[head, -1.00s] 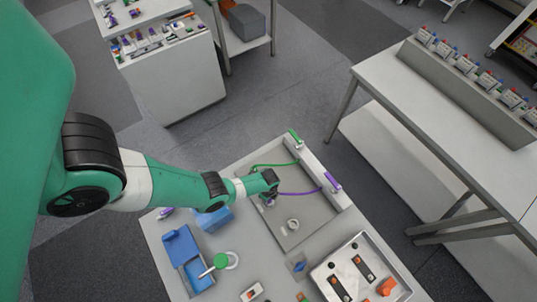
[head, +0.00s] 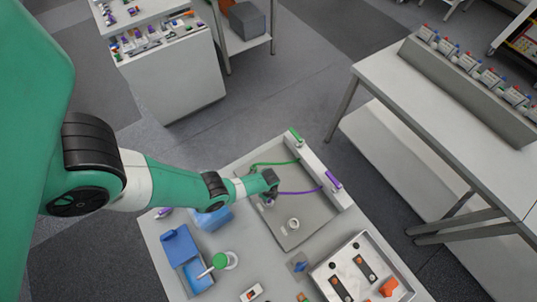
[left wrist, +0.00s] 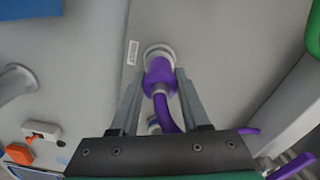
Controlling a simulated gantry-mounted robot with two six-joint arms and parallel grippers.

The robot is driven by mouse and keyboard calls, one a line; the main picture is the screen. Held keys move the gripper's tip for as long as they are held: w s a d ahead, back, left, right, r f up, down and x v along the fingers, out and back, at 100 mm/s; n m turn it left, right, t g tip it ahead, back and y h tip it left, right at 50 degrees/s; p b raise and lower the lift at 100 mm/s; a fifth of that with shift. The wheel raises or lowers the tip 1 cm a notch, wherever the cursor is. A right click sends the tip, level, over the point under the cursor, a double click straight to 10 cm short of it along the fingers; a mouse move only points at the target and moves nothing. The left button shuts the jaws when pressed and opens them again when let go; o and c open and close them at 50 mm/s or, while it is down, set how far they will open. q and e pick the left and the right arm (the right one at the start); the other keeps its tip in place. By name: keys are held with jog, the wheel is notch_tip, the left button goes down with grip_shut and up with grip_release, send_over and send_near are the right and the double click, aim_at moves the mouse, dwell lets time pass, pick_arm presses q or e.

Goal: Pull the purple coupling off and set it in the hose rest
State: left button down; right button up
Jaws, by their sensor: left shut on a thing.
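The purple coupling (left wrist: 160,76) is between the two fingers of my left gripper (left wrist: 159,80), which is shut on it. Its far end meets a pale round ring (left wrist: 158,52) on the grey surface; I cannot tell whether it is still seated there. The purple hose (left wrist: 188,108) bends back under the gripper. In the head view my left gripper (head: 268,196) is over the grey tray (head: 316,224), with the purple hose (head: 300,192) running right to the tray's wall. A white ring-shaped fitting (head: 293,224) stands in the tray. My right gripper is not in view.
A green hose (head: 272,164) lies behind the gripper. A purple block (head: 332,181) and a green block (head: 295,137) sit on the tray's raised wall. A blue box (head: 212,222), blue tray (head: 181,248) and panel with orange parts (head: 350,272) stand nearby.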

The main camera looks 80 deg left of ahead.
pick_arm(q)
jog(key=shift+f, duration=0.2)
jog(key=shift+c, duration=1.5)
grip_release()
jog(key=o, duration=0.3)
